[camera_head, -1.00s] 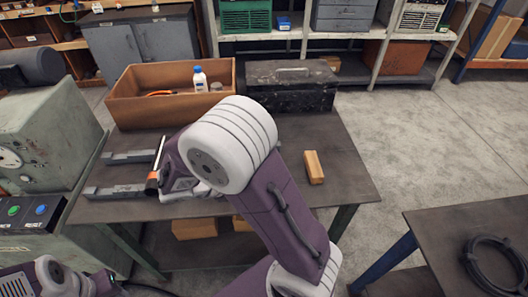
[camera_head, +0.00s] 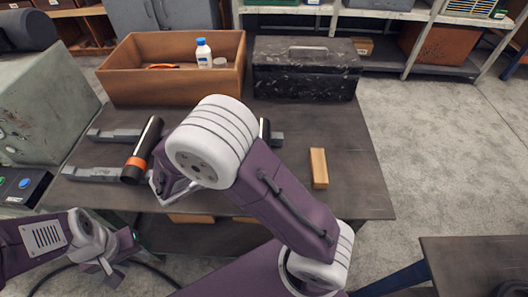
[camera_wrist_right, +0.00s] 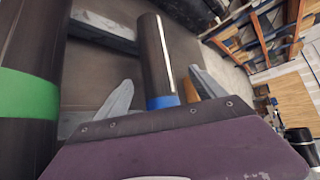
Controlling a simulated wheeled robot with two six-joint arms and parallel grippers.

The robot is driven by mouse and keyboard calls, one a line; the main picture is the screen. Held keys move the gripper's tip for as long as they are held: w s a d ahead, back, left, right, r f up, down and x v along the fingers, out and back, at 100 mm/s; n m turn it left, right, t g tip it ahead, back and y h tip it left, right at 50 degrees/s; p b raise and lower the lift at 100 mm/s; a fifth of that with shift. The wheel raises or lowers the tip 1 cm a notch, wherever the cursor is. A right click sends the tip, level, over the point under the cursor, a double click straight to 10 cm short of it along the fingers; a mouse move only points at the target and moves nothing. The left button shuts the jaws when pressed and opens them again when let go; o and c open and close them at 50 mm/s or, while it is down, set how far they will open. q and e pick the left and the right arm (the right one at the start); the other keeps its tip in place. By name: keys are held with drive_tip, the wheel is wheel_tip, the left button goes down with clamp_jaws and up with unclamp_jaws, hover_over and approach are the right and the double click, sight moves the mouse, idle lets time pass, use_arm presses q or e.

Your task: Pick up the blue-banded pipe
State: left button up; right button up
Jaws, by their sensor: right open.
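The blue-banded pipe (camera_wrist_right: 158,60), dark with a blue band at its near end, shows in the right wrist view. My right gripper (camera_wrist_right: 160,95) is open, with one finger on each side of the pipe in the picture; I cannot tell how close they are. A green-banded pipe (camera_wrist_right: 28,95) is at the left of that view. In the head view, an orange-banded pipe (camera_head: 142,150) lies across grey bars on the table. My left gripper (camera_head: 116,264) is low at the left, off the table.
A brown open box (camera_head: 170,88) with a white bottle (camera_head: 203,53) and a black toolbox (camera_head: 306,68) stand along the table's back. A wooden block (camera_head: 318,168) lies right of my arm. Bare tabletop (camera_head: 352,150) lies beyond it. A second table (camera_head: 480,265) is at lower right.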

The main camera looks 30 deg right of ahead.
drive_tip(key=x, duration=0.3)
drive_tip(key=b+x, duration=0.1)
drive_tip(key=x, duration=0.3)
drive_tip(key=shift+a+f, duration=0.2)
drive_tip(key=shift+f, duration=0.1)
drive_tip(key=shift+a+r, duration=0.1)
drive_tip(key=shift+c, duration=0.3)
clamp_jaws()
